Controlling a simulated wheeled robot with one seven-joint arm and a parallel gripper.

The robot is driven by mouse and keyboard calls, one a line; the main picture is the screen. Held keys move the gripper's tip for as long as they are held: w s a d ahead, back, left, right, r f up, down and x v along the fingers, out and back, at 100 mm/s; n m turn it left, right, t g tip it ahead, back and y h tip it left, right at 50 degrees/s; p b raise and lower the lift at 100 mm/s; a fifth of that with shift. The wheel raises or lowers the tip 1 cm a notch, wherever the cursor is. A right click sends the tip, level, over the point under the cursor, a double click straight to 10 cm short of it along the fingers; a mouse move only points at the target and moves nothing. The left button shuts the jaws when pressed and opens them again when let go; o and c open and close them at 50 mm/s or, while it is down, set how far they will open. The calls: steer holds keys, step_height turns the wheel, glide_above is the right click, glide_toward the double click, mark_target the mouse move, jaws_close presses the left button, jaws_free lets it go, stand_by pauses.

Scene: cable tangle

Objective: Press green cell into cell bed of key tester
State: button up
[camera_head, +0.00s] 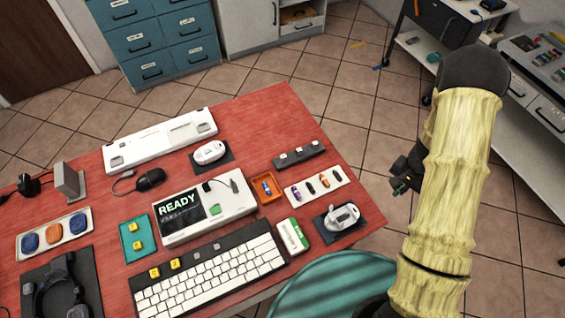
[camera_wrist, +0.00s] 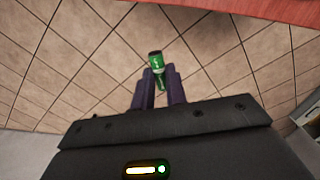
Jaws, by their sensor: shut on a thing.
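My gripper (camera_head: 399,184) is off the right side of the red table, above the tiled floor, in the head view. In the wrist view my gripper (camera_wrist: 159,82) is shut on the green cell (camera_wrist: 156,66), whose dark-capped end sticks out beyond the two fingers. The key tester (camera_head: 240,205) is a white box on the table with a dark screen reading READY. A cable plug lies on its top. I cannot clearly make out its cell bed. My gripper is well apart from the tester.
A green-and-white box (camera_head: 292,236) and a keyboard (camera_head: 212,275) lie in front.

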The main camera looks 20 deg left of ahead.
steer(key=d+n, duration=0.1)
steer(key=d, duration=0.1)
steer(key=d+n, duration=0.1)
steer(key=n, duration=0.1)
steer(key=d+n, duration=0.1)
steer(key=d, duration=0.1)
steer(key=shift+s+d+f, duration=0.2)
steer(key=shift+s+d, duration=0.1)
steer(key=shift+d, duration=0.05)
